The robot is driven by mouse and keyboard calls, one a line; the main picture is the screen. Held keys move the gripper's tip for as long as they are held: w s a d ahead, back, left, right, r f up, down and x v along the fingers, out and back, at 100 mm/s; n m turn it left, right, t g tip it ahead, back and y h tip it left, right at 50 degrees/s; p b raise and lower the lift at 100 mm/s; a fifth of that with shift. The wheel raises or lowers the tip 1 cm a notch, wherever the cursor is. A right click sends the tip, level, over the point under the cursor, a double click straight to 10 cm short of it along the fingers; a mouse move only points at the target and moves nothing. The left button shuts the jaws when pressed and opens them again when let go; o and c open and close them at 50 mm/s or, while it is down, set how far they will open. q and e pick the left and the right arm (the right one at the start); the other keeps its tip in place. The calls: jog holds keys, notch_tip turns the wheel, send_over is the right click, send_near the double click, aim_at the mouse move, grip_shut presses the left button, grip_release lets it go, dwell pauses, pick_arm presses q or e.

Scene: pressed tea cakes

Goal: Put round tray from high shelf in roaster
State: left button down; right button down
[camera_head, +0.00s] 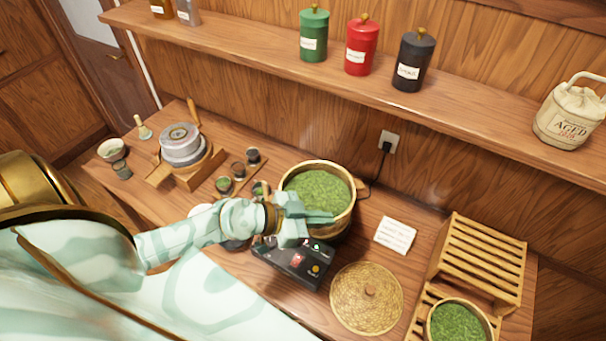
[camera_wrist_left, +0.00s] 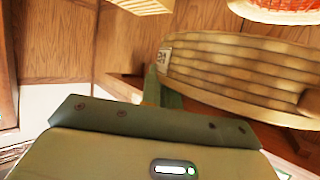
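A round, light-wood tray or basket (camera_head: 352,207) full of green leaves sits by the black, button-fronted roaster unit (camera_head: 285,266) in the head view. I cannot tell whether it stands fully in the roaster. My left gripper (camera_head: 312,217) is at its near rim, with a finger reaching over the leaves. In the left wrist view, a green finger (camera_wrist_left: 165,96) lies against a curved woven wall (camera_wrist_left: 235,75) with a small white label. I cannot tell whether the fingers are closed on the rim. My right gripper is out of view.
The slatted rack (camera_head: 482,262) at right has a bare upper tier; another leaf-filled tray (camera_head: 457,322) sits low in it. A woven lid (camera_head: 366,298) and white card (camera_head: 396,235) lie between. Canisters (camera_head: 361,48) line the wall shelf. A grinder-like device (camera_head: 181,146) stands left.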

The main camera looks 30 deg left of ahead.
aim_at(326, 202)
pick_arm(q)
jog(key=w+a+f+b, duration=0.1)
jog(key=w, duration=0.1)
jog(key=w+a+f+b, duration=0.1)
jog(key=w+b, duration=0.1)
jog(key=w+a+f+b, duration=0.1)
jog(key=w+f, duration=0.1)
jog(key=shift+w+a+f+b, duration=0.1)
jog(key=shift+w+a+b, duration=0.2)
jog(key=shift+b, duration=0.1)
jog(key=w+f+b, duration=0.1)
jog(key=w+a+f+b, duration=0.1)
jog(key=f, duration=0.1)
jog(key=w+a+f+b, duration=0.1)
jog(key=w, duration=0.1)
jog(key=shift+f+b, duration=0.25)
jog(key=shift+b, duration=0.1)
jog(key=shift+w+f, duration=0.2)
jog(key=f, duration=0.1)
jog(key=f+b, duration=0.2)
jog(key=shift+w+a+f, duration=0.2)
jog(key=shift+w+f, duration=0.1)
jog(key=shift+f, duration=0.1)
jog(key=shift+r, duration=0.1)
jog(key=c, duration=1.6)
grip_release()
jog(key=shift+c, duration=0.2)
